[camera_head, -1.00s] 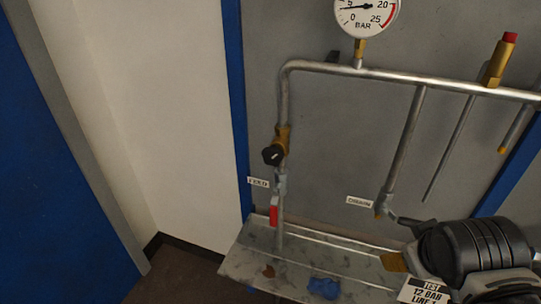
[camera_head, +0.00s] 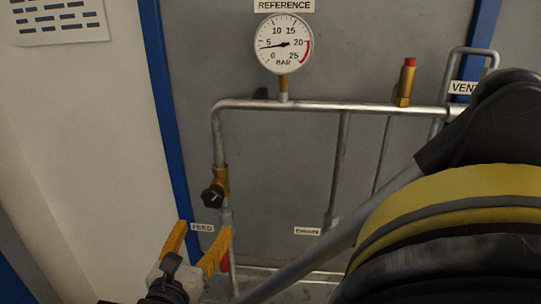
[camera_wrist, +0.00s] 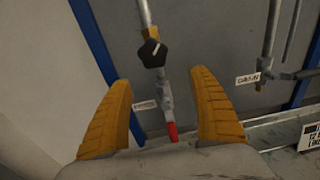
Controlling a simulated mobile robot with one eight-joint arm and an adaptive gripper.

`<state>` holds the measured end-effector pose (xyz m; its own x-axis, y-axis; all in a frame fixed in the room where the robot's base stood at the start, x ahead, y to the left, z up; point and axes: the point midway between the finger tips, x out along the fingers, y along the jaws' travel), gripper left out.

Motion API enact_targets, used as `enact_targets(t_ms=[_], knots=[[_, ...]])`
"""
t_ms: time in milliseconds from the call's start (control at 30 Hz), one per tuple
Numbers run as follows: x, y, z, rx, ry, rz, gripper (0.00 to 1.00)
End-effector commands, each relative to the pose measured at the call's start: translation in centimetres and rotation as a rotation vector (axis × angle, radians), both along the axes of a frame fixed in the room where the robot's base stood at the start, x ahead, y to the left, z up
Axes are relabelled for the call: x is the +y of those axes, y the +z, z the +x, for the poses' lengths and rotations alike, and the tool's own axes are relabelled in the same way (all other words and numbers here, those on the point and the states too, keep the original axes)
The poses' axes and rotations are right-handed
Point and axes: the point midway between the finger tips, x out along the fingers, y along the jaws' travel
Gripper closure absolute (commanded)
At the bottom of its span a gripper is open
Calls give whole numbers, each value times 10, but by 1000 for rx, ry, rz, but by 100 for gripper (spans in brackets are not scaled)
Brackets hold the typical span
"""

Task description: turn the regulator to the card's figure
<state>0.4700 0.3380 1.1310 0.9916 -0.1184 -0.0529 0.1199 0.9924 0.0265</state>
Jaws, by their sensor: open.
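The regulator (camera_head: 213,194) is a black knob with a pale mark, on a brass body in the left vertical pipe. It also shows in the wrist view (camera_wrist: 153,53), ahead of and between the fingers. My gripper (camera_head: 203,232) has yellow ribbed fingers, open and empty, just below the knob in the head view. In the wrist view, my gripper (camera_wrist: 163,88) has its fingertips well apart and nothing between them touches them. The REFERENCE gauge (camera_head: 284,44) has its needle a little below 5 bar.
A red valve handle (camera_wrist: 172,131) hangs below the regulator, by the FEED label (camera_head: 202,228). A DRAIN branch (camera_wrist: 265,72) stands to the right. A red-capped brass fitting (camera_head: 405,80) tops the horizontal pipe (camera_head: 310,105). My arm covers the lower right of the head view.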

Motion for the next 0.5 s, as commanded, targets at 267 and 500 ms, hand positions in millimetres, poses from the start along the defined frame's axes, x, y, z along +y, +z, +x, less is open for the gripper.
enact_targets(t_ms=[267, 500], knots=[[8, 17, 5, -54, 40, -32, 29], [5, 15, 54, -52, 39, -30, 29]])
